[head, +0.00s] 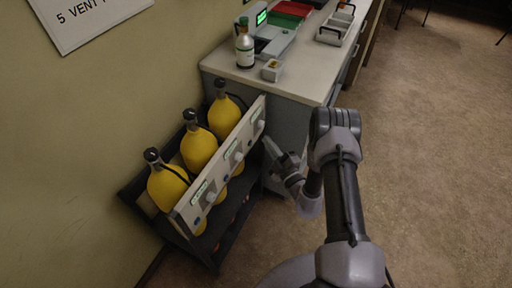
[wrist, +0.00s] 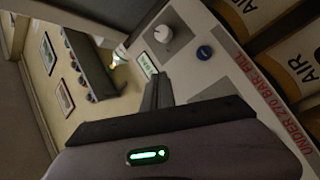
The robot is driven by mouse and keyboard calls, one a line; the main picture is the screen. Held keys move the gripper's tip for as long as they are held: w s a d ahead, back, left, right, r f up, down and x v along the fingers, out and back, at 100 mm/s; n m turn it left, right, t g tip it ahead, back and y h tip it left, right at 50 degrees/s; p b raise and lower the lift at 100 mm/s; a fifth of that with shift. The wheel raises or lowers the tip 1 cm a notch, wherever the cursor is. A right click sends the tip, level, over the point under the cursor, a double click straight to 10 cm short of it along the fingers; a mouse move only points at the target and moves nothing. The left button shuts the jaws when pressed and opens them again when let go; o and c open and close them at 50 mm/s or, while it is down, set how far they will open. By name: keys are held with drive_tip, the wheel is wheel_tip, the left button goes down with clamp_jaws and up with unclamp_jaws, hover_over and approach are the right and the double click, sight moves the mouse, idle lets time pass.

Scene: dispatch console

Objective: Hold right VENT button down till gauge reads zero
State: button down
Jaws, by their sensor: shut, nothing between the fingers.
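A light panel (head: 182,222) runs along the front of a dark rack, with several green-lit displays, pale knobs and blue buttons. My gripper (head: 270,146) is shut and empty, near the panel's far end beside the desk. In the wrist view my closed fingers (wrist: 157,90) point toward the panel face. A round blue button (wrist: 204,52) lies up and right of the fingertips, apart from them in the picture. A grey knob (wrist: 163,33) sits left of the button. A small green-lit gauge (wrist: 148,66) is close by the fingertips; its reading is too small to tell.
Three yellow cylinders (head: 199,150) stand in the rack behind the panel. A desk (head: 300,82) with a bottle (head: 244,48), a small box (head: 272,70) and trays is just beyond the panel's far end. The floor to the right is clear.

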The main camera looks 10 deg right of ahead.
sight(250, 143)
drive_tip(key=s+d+f+m+h, duration=0.2)
drive_tip(key=d+f+m+h, duration=0.2)
drive_tip(key=f, duration=0.2)
drive_tip(key=shift+s+d+f, duration=0.25)
drive_tip(key=shift+d+f, duration=0.05)
drive_tip(key=shift+f, duration=0.05)
drive_tip(key=shift+a, duration=0.1)
drive_tip(key=w+a+b, duration=0.2)
drive_tip(key=w+a, duration=0.3)
drive_tip(key=a, duration=0.2)
drive_tip(key=shift+b, duration=0.3)
drive_tip(key=shift+w+a, duration=0.1)
drive_tip(key=shift+w, duration=0.05)
idle(1.3)
drive_tip(key=shift+w+a, duration=0.2)
drive_tip(key=shift+a, duration=0.05)
drive_tip(key=shift+w+a+b, duration=0.25)
drive_tip(key=shift+a+b, duration=0.05)
drive_tip(key=shift+b, duration=0.15)
idle(1.4)
